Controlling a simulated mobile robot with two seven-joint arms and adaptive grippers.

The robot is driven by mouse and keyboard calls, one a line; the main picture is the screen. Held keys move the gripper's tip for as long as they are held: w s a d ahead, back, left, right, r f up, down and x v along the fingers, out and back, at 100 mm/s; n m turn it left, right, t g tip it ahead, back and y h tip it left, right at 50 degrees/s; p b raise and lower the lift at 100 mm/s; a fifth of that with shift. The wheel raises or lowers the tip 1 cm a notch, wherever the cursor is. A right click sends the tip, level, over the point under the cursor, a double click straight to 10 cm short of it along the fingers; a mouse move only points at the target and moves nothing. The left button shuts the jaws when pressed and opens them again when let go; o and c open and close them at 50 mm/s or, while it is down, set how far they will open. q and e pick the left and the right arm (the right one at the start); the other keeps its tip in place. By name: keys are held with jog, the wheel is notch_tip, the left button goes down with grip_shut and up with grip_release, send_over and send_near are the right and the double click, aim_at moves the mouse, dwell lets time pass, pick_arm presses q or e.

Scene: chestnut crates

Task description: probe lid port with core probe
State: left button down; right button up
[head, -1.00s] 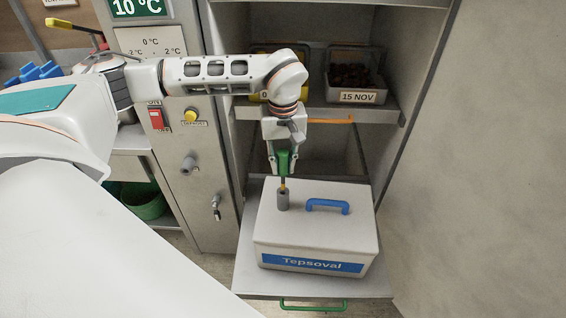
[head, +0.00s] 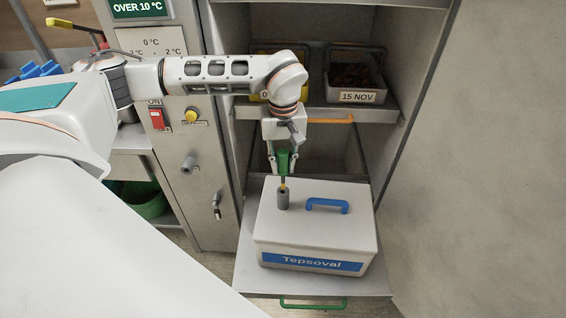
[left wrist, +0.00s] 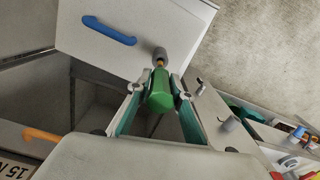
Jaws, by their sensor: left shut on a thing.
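The core probe (head: 284,162) has a green handle and a thin shaft with a yellow part low down. My left gripper (head: 283,172) is shut on the green handle, which also shows in the left wrist view (left wrist: 160,92). The lid port (head: 283,201) is a grey upright tube on the lid of the white "Tepsoval" box (head: 316,227). The probe points down at the port, and its lower end meets the port's mouth. The tip is hidden, and I cannot tell how deep it is. The port shows in the left wrist view (left wrist: 159,53). My right gripper is not in view.
The box stands on a pulled-out shelf (head: 250,272) with a green handle (head: 313,303). A blue lid handle (head: 328,205) is right of the port. Behind are a "15 NOV" crate (head: 357,97) and an orange strip (head: 330,121). A sign (head: 139,8) reads "OVER 10 °C".

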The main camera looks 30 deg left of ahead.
aim_at(283, 152)
pick_arm(q)
jog(key=shift+p, duration=0.35)
jog(key=shift+f+b, duration=1.85)
jog(key=shift+f, duration=2.2)
jog(key=c, duration=1.7)
grip_release()
jog(key=shift+r, duration=0.1)
notch_tip(283, 152, up, 12)
jog(key=shift+f, duration=0.1)
